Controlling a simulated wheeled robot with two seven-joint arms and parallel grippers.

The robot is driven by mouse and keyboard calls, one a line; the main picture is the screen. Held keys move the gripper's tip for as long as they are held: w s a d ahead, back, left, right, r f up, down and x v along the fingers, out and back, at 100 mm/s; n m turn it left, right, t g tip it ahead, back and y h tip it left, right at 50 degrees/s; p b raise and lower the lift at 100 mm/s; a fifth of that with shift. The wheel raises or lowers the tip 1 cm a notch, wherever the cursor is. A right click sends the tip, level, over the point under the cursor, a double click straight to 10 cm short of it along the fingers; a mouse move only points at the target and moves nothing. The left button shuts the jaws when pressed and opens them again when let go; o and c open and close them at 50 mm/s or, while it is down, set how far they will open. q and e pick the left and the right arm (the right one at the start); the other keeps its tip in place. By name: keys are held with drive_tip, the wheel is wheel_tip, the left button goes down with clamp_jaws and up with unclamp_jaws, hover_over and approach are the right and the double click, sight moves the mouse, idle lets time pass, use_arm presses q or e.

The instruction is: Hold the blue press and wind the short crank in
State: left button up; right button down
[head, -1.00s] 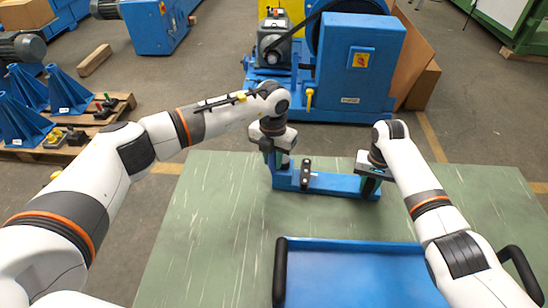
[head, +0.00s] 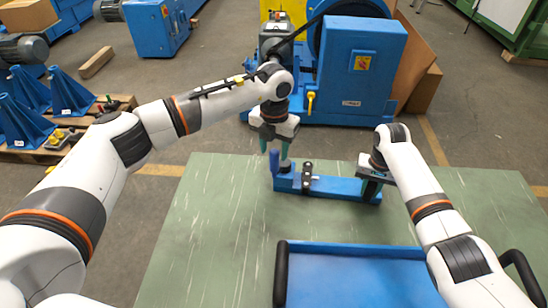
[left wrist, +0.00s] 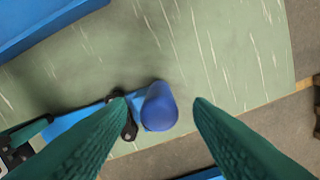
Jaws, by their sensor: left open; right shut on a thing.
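The blue press (head: 335,186) lies on the green mat, a low bar with a black clamp-like part on it. The short crank's blue handle (head: 274,161) stands upright at the press's left end. My left gripper (head: 277,147) is open just above the handle. In the left wrist view the round handle (left wrist: 160,106) shows between and beyond the spread green fingers, apart from both. Part of the dark crank arm (left wrist: 128,121) shows beside it. My right gripper (head: 370,185) is shut on the right end of the blue press; its fingertips are mostly hidden.
A blue tray (head: 350,245) with black side handles is in front of the press. The green mat (head: 210,230) is clear to the left. A blue machine (head: 355,65) stands behind, and a pallet with blue stands (head: 20,120) at the left.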

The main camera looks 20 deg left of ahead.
use_arm(q)
wheel_tip(320, 180, up, 7)
drive_tip(key=shift+r, duration=0.1)
use_arm(e)
drive_tip(key=shift+w+r, duration=0.1)
idle(0.3)
drive_tip(key=c, duration=1.1)
unclamp_jaws()
drive_tip(key=shift+o, duration=0.2)
